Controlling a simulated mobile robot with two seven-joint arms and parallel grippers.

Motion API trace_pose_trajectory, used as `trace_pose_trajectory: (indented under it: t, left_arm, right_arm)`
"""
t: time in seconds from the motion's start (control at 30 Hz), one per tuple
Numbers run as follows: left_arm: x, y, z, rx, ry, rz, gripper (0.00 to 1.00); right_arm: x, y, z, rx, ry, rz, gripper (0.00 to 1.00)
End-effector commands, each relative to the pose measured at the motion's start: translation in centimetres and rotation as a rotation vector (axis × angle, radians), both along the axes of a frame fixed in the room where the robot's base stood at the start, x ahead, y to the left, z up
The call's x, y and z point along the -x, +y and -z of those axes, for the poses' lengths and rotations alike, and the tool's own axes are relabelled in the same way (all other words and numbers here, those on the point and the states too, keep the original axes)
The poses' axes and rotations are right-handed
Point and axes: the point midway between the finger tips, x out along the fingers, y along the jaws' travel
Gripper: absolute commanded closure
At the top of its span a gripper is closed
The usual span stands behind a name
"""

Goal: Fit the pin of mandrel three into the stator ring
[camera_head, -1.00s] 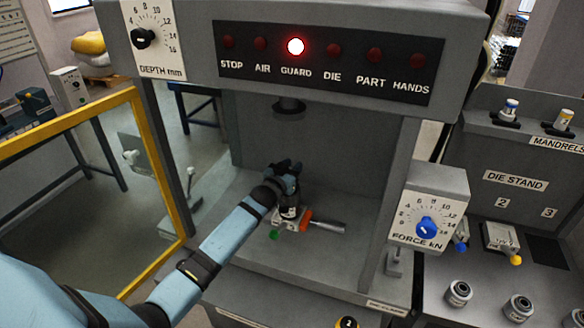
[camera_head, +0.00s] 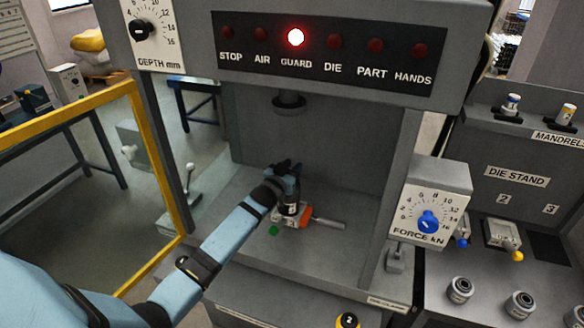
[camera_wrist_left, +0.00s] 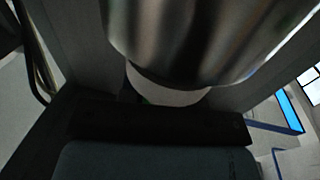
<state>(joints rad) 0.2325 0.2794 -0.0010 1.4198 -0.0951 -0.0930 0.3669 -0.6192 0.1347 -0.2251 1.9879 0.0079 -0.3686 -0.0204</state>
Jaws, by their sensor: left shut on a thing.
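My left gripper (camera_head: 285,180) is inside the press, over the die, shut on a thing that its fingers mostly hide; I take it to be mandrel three. Just below the fingers a dark cylinder with a white label, apparently the stator ring (camera_head: 291,209), stands upright on the die (camera_head: 304,219). Whether a pin is in the ring is hidden. In the left wrist view a shiny metal cylinder (camera_wrist_left: 190,45) fills the top, with a pale round part (camera_wrist_left: 168,93) below it. My right gripper is in no view.
The ram (camera_head: 289,103) hangs above my gripper. A yellow-framed guard (camera_head: 150,150) stands open at left. The GUARD lamp (camera_head: 296,38) glows red.

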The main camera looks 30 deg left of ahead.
Motion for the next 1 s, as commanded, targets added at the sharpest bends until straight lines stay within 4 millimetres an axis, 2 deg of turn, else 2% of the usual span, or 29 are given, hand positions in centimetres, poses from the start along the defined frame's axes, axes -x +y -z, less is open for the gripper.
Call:
trace_pose_trajectory:
  t: [0.1,0.13,0.23,0.27,0.57,0.77,0.83,0.87,0.9,1.0]
  left_arm:
    - [0.0,0.0,0.2,0.0,-0.003,0.0,1.0]
    - [0.0,0.0,0.2,0.0,-0.003,0.0,0.68]
    - [0.0,0.0,0.2,0.0,-0.003,0.0,0.45]
    - [0.0,0.0,0.2,0.0,-0.002,0.0,0.4]
    - [0.0,0.0,0.1,0.0,0.001,0.0,0.4]
    - [0.0,0.0,-2.3,-0.001,-0.002,0.0,0.4]
    - [0.0,0.1,-1.0,-0.004,-0.001,0.001,0.4]
    - [-0.1,0.0,-3.1,-0.002,-0.002,0.001,0.4]
    - [-0.1,0.0,-4.3,-0.001,-0.002,0.001,0.4]
    - [0.0,0.0,-6.3,-0.002,-0.001,0.001,0.4]
  right_arm:
    - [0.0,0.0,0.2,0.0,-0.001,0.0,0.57]
    - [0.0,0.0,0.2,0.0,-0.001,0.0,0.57]
    - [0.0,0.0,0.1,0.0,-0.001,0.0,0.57]
    - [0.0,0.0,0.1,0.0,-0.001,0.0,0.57]
    - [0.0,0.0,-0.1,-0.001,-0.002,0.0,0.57]
    - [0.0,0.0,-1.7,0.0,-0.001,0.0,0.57]
    - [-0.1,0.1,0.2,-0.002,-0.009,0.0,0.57]
    - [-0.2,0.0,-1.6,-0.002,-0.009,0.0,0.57]
    - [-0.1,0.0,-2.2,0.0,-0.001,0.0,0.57]
    - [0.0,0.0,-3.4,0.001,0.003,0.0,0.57]
